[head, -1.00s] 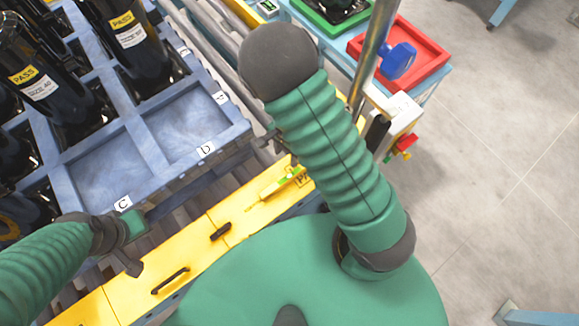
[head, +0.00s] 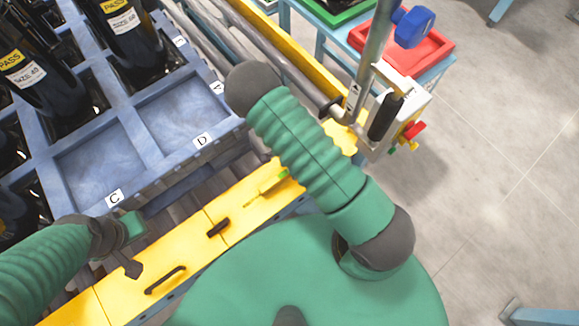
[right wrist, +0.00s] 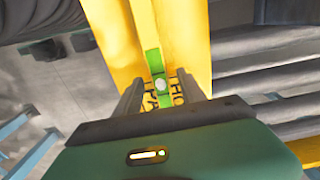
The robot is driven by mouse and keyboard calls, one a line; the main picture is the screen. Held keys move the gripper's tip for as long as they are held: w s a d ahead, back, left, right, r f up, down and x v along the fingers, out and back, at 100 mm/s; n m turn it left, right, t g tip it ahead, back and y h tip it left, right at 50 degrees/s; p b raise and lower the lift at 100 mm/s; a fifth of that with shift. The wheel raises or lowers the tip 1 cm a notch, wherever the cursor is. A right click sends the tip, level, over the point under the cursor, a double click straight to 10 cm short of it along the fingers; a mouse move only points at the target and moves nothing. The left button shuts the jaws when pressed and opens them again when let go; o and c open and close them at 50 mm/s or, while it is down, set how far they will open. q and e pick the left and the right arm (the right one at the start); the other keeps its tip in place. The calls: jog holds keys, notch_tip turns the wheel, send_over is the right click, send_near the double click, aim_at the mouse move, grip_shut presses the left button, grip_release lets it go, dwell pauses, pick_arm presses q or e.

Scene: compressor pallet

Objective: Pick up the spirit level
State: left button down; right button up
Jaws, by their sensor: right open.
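The spirit level (head: 270,187) is a small, slim yellow-green piece lying on the yellow rail in the head view, just left of my right arm. In the right wrist view a green piece with a pale round spot, apparently the spirit level (right wrist: 155,65), lies on the yellow surface ahead of and between the fingers. My right gripper (right wrist: 160,88) is open with nothing visibly clamped. In the head view my right arm hides that gripper. My left gripper (head: 132,250) hangs at the left by the blue crate's corner, away from the level; its jaw opening is unclear.
The blue crate (head: 150,165) with dark bottle-like units stands at the left, its C and D compartments empty. Black handles (head: 165,280) rise from the yellow rail. A metal post with a clamp (head: 388,115) stands right of my right arm. A red tray (head: 430,55) sits behind.

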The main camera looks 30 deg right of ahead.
jog(key=shift+w+f, duration=0.1)
jog(key=shift+f, duration=0.65)
jog(key=shift+d, duration=0.1)
jog(key=shift+c, duration=0.5)
jog(key=shift+d, duration=0.1)
jog(key=shift+c, duration=1.1)
grip_shut()
jog(key=shift+r, duration=0.15)
